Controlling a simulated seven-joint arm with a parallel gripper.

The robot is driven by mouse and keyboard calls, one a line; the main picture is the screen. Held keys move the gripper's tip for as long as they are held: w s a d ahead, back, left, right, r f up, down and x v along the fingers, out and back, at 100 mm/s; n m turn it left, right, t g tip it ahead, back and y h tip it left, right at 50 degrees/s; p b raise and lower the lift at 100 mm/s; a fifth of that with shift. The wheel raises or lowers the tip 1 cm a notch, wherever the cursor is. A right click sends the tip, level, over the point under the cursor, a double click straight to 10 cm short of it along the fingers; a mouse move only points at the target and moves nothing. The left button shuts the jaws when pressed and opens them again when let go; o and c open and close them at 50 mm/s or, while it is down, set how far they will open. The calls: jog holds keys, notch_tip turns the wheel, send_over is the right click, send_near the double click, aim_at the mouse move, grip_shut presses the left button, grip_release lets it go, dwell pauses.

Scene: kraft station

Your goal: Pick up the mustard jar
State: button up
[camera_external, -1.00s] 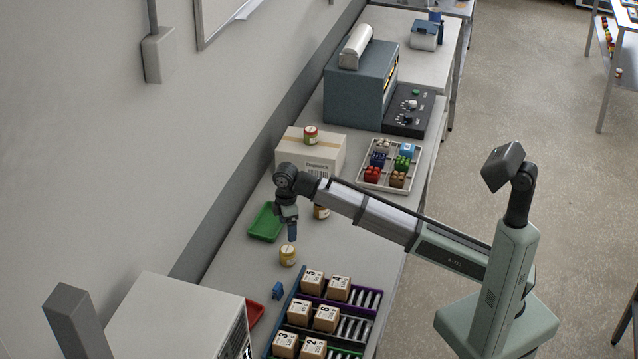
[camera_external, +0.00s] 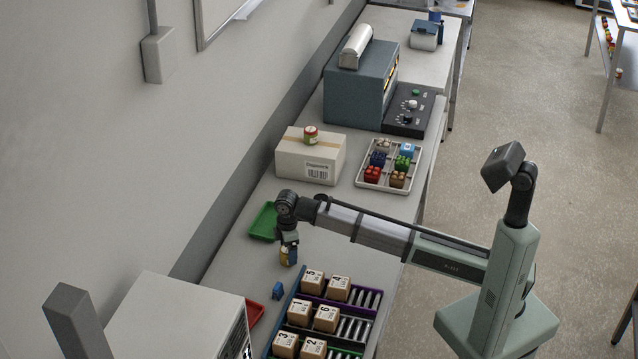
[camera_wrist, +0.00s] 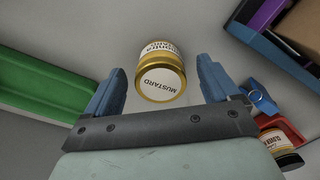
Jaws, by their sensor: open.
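The mustard jar (camera_wrist: 160,82) has a gold lid marked MUSTARD and a pale label. In the wrist view it lies between the tips of my gripper's two blue fingers (camera_wrist: 160,88), with a visible gap on each side. My gripper is open and does not hold it. In the external view my gripper (camera_external: 291,250) is down at the jar (camera_external: 283,256), which stands on the bench and is partly hidden by the fingers.
A green tray (camera_external: 262,222) lies behind the gripper. A dark-lidded jar (camera_wrist: 282,147) shows in the wrist view. A carton (camera_external: 309,158) with a jar (camera_external: 310,135) stands farther back.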

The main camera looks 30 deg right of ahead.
notch_tip(320, 180, down, 2)
jog(key=c, duration=1.3)
